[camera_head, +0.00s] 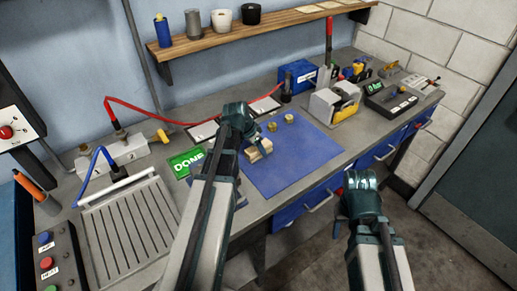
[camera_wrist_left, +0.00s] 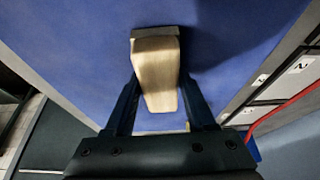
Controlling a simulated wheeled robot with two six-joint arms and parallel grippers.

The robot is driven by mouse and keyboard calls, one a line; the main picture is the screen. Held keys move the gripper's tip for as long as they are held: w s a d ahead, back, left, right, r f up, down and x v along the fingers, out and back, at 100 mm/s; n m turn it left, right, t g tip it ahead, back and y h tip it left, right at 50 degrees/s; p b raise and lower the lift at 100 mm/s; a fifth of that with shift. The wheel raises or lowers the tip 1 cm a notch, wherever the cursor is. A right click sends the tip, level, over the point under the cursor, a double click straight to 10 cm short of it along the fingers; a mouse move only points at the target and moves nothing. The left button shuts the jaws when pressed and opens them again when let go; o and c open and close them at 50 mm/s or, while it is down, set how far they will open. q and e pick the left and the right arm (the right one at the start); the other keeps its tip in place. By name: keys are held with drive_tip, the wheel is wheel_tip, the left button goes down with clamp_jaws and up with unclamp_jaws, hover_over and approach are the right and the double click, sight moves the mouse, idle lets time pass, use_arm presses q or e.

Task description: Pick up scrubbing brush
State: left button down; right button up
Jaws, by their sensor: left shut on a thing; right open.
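The scrubbing brush (camera_head: 258,151), with a pale wooden body, is at the blue mat (camera_head: 299,164) in the head view. In the left wrist view the brush (camera_wrist_left: 156,72) stands out between the two dark fingers of my left gripper (camera_wrist_left: 160,92). That gripper is shut on the wooden body. A dark shadow falls on the mat beside the brush. I cannot tell whether the brush touches the mat. My right gripper (camera_head: 362,181) is open and empty, in front of the bench edge, away from the brush. Its fingertips are hard to make out.
Small brass parts (camera_head: 289,118) lie on the mat behind the brush. A green DONE sign (camera_head: 186,162) is left of it, near a ribbed tray (camera_head: 128,232). A blue box (camera_head: 298,76) and a grey-yellow device (camera_head: 334,101) stand behind. The mat's right part is clear.

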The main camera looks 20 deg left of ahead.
use_arm(q)
wheel_tip(320, 180, up, 10)
drive_tip(key=p, duration=0.9)
drive_tip(key=shift+r+p, duration=0.1)
drive_tip(key=shift+p, duration=0.3)
